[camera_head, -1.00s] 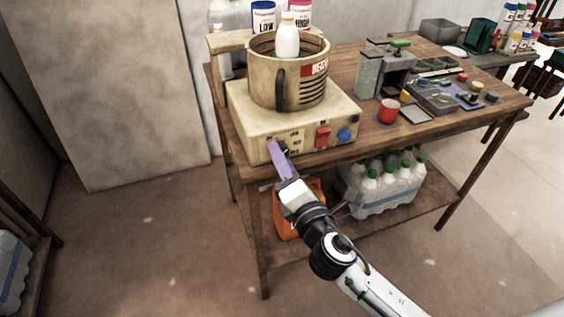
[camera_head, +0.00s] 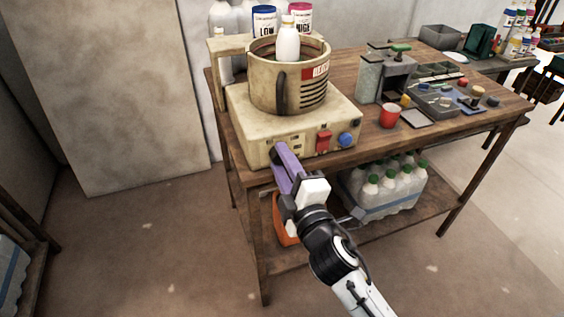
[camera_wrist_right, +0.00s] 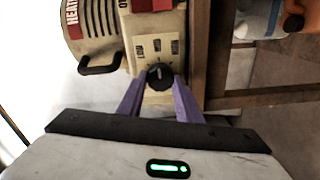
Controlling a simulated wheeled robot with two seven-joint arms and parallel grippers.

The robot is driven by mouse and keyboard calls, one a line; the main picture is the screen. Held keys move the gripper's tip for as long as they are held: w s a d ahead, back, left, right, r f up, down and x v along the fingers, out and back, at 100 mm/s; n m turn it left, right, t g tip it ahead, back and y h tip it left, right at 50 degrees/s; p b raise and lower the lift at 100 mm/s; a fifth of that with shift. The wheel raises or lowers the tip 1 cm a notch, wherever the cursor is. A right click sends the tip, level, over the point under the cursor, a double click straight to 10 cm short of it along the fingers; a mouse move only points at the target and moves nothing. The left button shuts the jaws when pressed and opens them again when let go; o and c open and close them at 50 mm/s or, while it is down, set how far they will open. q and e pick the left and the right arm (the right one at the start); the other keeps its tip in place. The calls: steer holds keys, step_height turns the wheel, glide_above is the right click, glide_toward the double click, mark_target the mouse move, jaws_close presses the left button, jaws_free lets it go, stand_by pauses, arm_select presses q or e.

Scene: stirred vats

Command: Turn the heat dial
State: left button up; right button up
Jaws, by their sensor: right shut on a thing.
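The beige heater base (camera_head: 256,132) stands at the table's near left corner and carries a stirred vat (camera_head: 262,84) with a red label and a dark handle. The heat dial, a black round knob (camera_wrist_right: 159,76), sits on its front face in the right wrist view, below a few small printed marks. My right gripper (camera_wrist_right: 160,88) has its two purple fingers on either side of the knob and is shut on it. In the head view the right gripper (camera_head: 283,152) hides the dial. My left gripper is not in view.
A red switch (camera_head: 323,140) and a blue knob (camera_head: 345,139) are on the same front face. A white bottle (camera_head: 288,42) stands at the vat's opening. A red cup (camera_head: 389,116) is to the right on the wooden table.

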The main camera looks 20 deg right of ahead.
stand_by(0.3)
steer(key=o, duration=1)
steer(key=shift+o, duration=0.2)
